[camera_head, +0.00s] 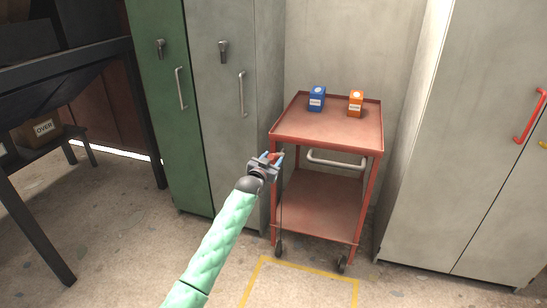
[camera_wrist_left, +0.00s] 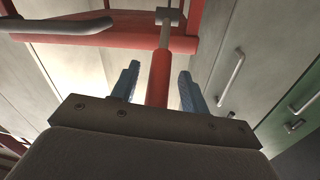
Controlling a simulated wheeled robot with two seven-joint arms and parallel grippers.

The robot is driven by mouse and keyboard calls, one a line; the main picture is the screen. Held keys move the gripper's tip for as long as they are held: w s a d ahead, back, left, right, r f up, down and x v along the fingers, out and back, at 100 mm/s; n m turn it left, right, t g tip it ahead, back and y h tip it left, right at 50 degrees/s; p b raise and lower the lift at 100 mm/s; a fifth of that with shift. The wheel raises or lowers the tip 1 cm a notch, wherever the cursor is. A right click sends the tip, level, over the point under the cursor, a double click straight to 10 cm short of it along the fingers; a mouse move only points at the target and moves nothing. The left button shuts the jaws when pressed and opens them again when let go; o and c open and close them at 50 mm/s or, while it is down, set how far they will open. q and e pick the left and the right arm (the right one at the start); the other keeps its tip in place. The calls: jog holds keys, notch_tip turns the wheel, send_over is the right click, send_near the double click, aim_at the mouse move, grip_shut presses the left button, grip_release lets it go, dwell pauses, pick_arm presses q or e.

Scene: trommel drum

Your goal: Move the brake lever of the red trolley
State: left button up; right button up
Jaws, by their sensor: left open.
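The red trolley (camera_head: 325,132) stands between the lockers, with an upper tray, a lower shelf, a pale push handle (camera_head: 336,161) and dark casters. My left gripper (camera_head: 271,159) is at its front left corner, just below the upper tray. In the left wrist view the brake lever (camera_wrist_left: 159,78) has a red grip on a thin metal rod, which runs to a grey bracket (camera_wrist_left: 166,16) on the trolley. The lever's grip lies between the two blue fingers of my open left gripper, with a gap visible on both sides. My right gripper is out of view.
A blue box (camera_head: 317,99) and an orange box (camera_head: 355,103) stand on the upper tray. Green (camera_head: 165,120) and grey lockers (camera_head: 222,130) are at the left; a grey cabinet (camera_head: 450,140) is at the right. Yellow floor lines (camera_head: 310,271) mark open floor in front.

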pick_arm(q)
jog(key=shift+x, duration=0.85)
